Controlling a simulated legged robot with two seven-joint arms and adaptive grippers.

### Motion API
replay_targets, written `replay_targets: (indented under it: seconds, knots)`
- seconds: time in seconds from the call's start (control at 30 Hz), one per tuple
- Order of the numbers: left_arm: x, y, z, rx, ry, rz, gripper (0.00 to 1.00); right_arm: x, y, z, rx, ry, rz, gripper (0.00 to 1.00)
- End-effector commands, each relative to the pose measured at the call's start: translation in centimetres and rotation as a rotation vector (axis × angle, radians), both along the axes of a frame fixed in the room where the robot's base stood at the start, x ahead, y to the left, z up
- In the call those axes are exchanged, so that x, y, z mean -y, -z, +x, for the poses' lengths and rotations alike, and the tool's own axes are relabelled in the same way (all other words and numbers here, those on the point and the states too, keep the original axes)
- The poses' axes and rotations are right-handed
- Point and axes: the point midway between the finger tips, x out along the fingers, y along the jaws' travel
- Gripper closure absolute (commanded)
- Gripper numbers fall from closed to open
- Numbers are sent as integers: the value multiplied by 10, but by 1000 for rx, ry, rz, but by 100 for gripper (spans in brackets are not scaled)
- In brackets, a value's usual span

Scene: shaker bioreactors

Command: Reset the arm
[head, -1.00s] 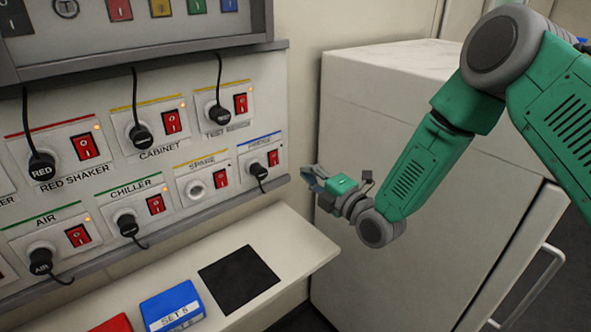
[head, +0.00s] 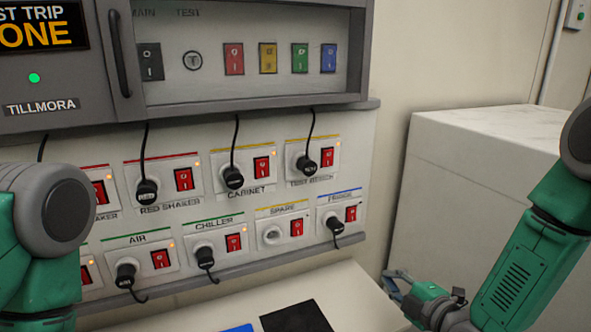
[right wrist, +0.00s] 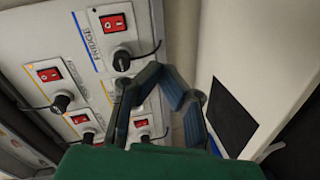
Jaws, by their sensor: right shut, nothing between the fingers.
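My right gripper (head: 397,284) is at the lower right of the head view, by the right end of the shelf and in front of the white cabinet. It is shut and empty. In the right wrist view its blue-grey fingers (right wrist: 166,72) meet at the tips, clear of the sockets. My right arm (head: 525,265) is green and grey and bent at the elbow. Part of my left arm (head: 45,245) shows at the left edge; the left gripper is out of the picture.
The wall panel holds rows of plugs and red switches, including the fridge plug (head: 335,226) and an empty spare socket (head: 271,235). A shelf (head: 352,290) carries a black square pad (head: 297,318) and a blue block (head: 238,328). The white cabinet (head: 465,190) stands at right.

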Motion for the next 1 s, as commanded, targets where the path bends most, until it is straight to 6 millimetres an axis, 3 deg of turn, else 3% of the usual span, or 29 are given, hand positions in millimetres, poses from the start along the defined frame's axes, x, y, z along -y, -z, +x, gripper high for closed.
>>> replay_targets:
  seconds: [0.03, 0.2, 0.3, 0.4, 0.5, 0.6, 0.7, 0.97, 1.0]
  knots:
    - [0, 7, 0, 0, 0, 0, 60, -5, 36, -22, -137, 20, 63, 100]
    - [0, 20, 0, 0, 0, 0, 60, -3, 135, -109, -622, 227, 307, 100]
    - [0, 27, 0, 0, 0, 0, 60, 6, 181, -171, -875, 427, 426, 100]
    - [0, 34, 0, 0, 0, 0, 60, 18, 213, -235, -1081, 666, 521, 100]
    - [0, 39, 0, 0, 0, 0, 60, 30, 230, -290, -1217, 908, 585, 100]
    - [0, 43, 0, 0, 0, 0, 60, 41, 237, -330, -1288, 1105, 622, 100]
    - [0, 44, 0, 0, 0, 0, 60, 47, 239, -353, -1315, 1226, 642, 100]
    - [0, 44, 0, 0, 0, 0, 60, 50, 238, -362, -1322, 1279, 654, 100]
    - [0, 44, 0, 0, 0, 0, 66, 50, 238, -361, -1322, 1278, 654, 100]
